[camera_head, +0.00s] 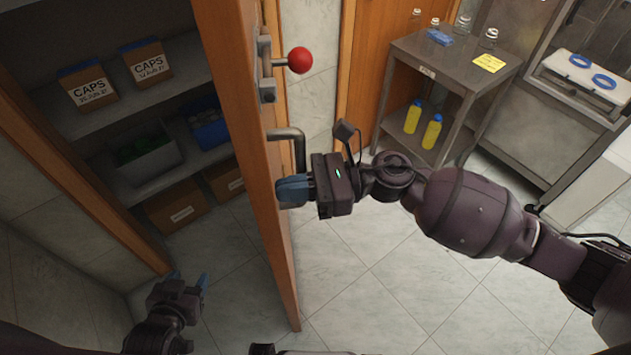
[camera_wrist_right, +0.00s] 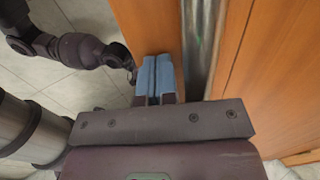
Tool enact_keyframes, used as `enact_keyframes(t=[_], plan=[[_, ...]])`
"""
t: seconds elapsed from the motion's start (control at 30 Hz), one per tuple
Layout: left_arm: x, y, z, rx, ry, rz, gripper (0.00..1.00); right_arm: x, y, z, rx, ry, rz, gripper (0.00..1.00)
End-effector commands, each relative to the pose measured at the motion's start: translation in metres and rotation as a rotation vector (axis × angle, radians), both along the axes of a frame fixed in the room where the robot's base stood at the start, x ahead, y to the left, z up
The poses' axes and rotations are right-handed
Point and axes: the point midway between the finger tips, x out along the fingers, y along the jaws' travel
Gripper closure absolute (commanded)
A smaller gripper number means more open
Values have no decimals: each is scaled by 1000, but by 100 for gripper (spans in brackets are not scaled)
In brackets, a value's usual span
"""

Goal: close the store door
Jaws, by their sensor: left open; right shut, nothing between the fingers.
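The store door (camera_head: 245,120) is a wooden door standing open, seen nearly edge-on in the head view. It carries a bolt with a red knob (camera_head: 299,60) and a metal handle (camera_head: 297,146) below it. My right gripper (camera_head: 282,191) is shut and empty, its blue fingers at the door just below the handle; whether they touch cannot be told. In the right wrist view the shut fingers (camera_wrist_right: 155,75) point at the wooden door (camera_wrist_right: 150,25). My left gripper (camera_head: 191,282) is open and empty, low on the store side of the door.
Store shelves (camera_head: 100,118) behind the door hold caps boxes (camera_head: 89,87), bins (camera_head: 148,160) and cartons. A metal table (camera_head: 440,62) with yellow bottles (camera_head: 432,131) below stands at the back right. The tiled floor (camera_head: 390,280) right of the door is clear.

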Motion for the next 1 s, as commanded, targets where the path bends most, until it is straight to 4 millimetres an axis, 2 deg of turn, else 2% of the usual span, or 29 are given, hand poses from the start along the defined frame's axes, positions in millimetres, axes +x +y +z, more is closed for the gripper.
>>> enact_keyframes(t=[0.37,0.7,0.9,1.0], plan=[[-2,1,4,1,1,0,45,-11,87,2,5,1,-21,100],[-2,0,17,-1,0,3,45,-12,179,3,3,-2,-123,100],[-3,0,7,-1,3,3,45,-6,225,0,4,-4,-147,100],[-3,0,1,0,5,2,45,-4,241,-1,4,-4,-148,100]])
